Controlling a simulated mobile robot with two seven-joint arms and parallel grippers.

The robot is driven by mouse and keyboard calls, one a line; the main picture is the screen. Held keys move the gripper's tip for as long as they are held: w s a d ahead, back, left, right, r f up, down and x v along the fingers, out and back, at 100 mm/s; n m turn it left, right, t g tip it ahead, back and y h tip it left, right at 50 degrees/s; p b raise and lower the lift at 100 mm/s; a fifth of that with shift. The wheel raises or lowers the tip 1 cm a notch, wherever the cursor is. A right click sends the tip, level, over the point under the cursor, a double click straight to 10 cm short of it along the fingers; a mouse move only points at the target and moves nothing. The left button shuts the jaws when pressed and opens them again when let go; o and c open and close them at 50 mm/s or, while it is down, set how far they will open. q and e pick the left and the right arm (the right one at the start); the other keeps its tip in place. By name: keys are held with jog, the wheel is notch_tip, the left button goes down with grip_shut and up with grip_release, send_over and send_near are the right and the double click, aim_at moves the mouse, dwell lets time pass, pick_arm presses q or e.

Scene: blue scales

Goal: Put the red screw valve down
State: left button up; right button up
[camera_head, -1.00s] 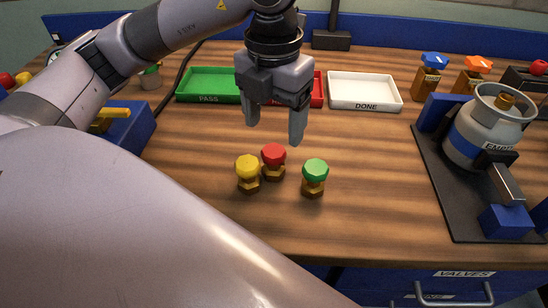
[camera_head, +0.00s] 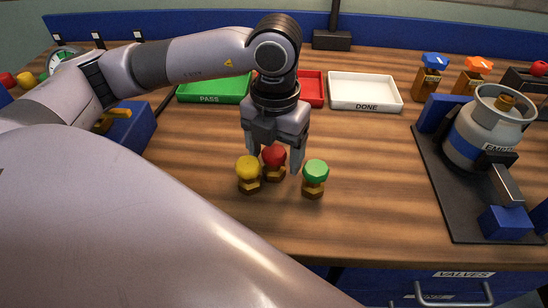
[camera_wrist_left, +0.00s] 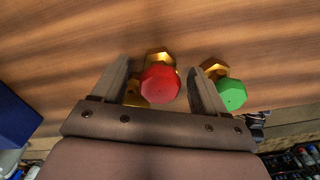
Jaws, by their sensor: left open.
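The red screw valve (camera_head: 274,155) stands upright on the wooden table, between a yellow valve (camera_head: 248,171) on its left and a green valve (camera_head: 315,171) on its right. My left gripper (camera_head: 273,155) is open and lowered over the red valve, with one finger on each side. In the left wrist view the red knob (camera_wrist_left: 160,83) lies between the two open fingers (camera_wrist_left: 159,66). The green knob (camera_wrist_left: 231,94) is just outside the right finger there. The yellow valve is mostly hidden in that view. My right gripper is out of view.
Behind are a green PASS tray (camera_head: 240,98), a partly hidden red tray (camera_head: 314,90) and a white DONE tray (camera_head: 365,105). A grey gas cylinder (camera_head: 484,125) sits in a stand at right. Blue-topped (camera_head: 434,60) and orange-topped (camera_head: 478,65) valves stand behind it. The table right of the green valve is clear.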

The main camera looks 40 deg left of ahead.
aim_at(275, 150)
pick_arm(q)
jog(key=c, duration=1.3)
jog(key=shift+o, duration=0.2)
jog(key=shift+r, duration=0.1)
notch_tip(275, 150, up, 20)
jog(key=p, duration=0.3)
